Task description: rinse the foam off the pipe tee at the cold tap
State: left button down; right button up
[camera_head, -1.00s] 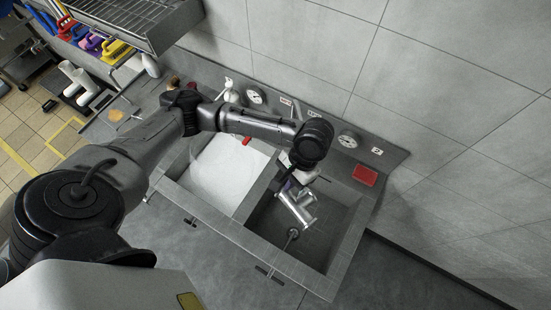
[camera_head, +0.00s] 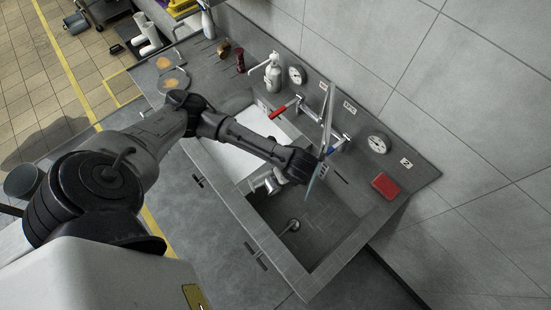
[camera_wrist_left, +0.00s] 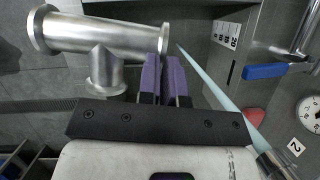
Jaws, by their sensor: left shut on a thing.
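The pipe tee (camera_wrist_left: 105,38) is bare, shiny metal, with no foam on the sides I see. In the head view the tee (camera_head: 266,183) is over the right basin (camera_head: 330,232), near the divider. My left gripper (camera_wrist_left: 163,66) has its purple fingers shut on one flanged end. In the head view my wrist hides the fingers. The cold tap has a blue lever (camera_wrist_left: 275,71), low in the head view (camera_head: 332,149). A pale blue stream (camera_wrist_left: 213,83) slants down beside the held end; whether it touches the tee I cannot tell. It also shows in the head view (camera_head: 315,183).
The left basin holds white foam (camera_head: 232,150). A red tap lever (camera_head: 278,112), a pump bottle (camera_head: 272,72) and gauges (camera_head: 378,144) line the back. A red block (camera_head: 385,186) lies on the right ledge. The right basin has a drain (camera_head: 292,226) and is otherwise clear.

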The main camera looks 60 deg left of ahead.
pick_arm(q)
jog(key=shift+a+f+m+t+h+b, duration=1.2)
jog(key=shift+a+f+m+t+b, duration=0.85)
jog(key=shift+f+m, duration=2.55)
jog(key=w+d+m+b, duration=0.2)
jog(key=w+d+b, duration=0.3)
jog(key=w+d, duration=0.3)
jog(key=shift+w, duration=1.1)
jog(key=shift+f, duration=0.1)
jog(key=shift+s+d+g, duration=0.1)
jog(key=shift+g, duration=0.15)
jog(key=shift+s+d+p, duration=0.3)
jog(key=shift+d+p, duration=0.05)
jog(key=shift+p, duration=0.15)
